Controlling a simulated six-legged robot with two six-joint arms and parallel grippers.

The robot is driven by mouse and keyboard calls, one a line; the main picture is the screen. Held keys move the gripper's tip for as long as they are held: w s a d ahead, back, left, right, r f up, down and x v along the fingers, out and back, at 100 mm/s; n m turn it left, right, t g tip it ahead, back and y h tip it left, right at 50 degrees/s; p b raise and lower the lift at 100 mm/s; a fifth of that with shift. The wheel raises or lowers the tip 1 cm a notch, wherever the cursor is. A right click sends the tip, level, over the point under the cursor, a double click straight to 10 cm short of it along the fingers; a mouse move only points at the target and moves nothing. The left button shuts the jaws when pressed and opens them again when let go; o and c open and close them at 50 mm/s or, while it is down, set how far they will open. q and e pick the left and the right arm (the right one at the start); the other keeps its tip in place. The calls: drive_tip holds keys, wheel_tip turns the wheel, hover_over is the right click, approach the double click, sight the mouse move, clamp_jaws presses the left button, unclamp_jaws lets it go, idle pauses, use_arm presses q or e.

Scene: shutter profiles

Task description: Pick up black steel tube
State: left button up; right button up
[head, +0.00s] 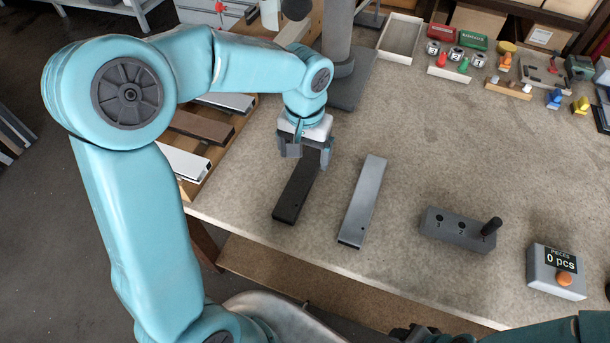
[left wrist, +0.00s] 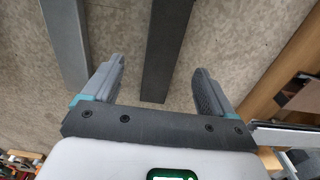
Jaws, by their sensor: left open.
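The black steel tube (head: 295,199) lies flat on the bench, near its front left edge. My left gripper (head: 305,158) is open over the tube's far end, pointing down. In the left wrist view the black tube (left wrist: 165,50) runs between the two spread fingers of the left gripper (left wrist: 158,72), with a gap on both sides. A grey tube (head: 363,200) lies beside it, to the right, and also shows in the left wrist view (left wrist: 66,45). My right gripper (head: 415,332) shows only as a dark part at the bottom edge; its jaws are unclear.
A wooden rack (head: 188,185) with white and brown profiles stands left of the bench. A grey column (head: 338,40) stands behind my gripper. A numbered grey block (head: 458,231) with a black peg and a counter box (head: 556,273) are on the right. The bench middle is clear.

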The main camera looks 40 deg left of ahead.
sight(303, 175)
use_arm(q)
drive_tip(key=shift+f, duration=0.8)
drive_tip(key=shift+s+a+f, duration=0.1)
drive_tip(key=shift+a+f, duration=0.1)
drive_tip(key=shift+f, duration=0.4)
wheel_tip(303, 175, down, 5)
drive_tip(key=shift+a+r+p, duration=0.1)
drive_tip(key=shift+a+p, duration=0.05)
drive_tip(key=shift+p, duration=0.2)
drive_tip(key=c, duration=1.6)
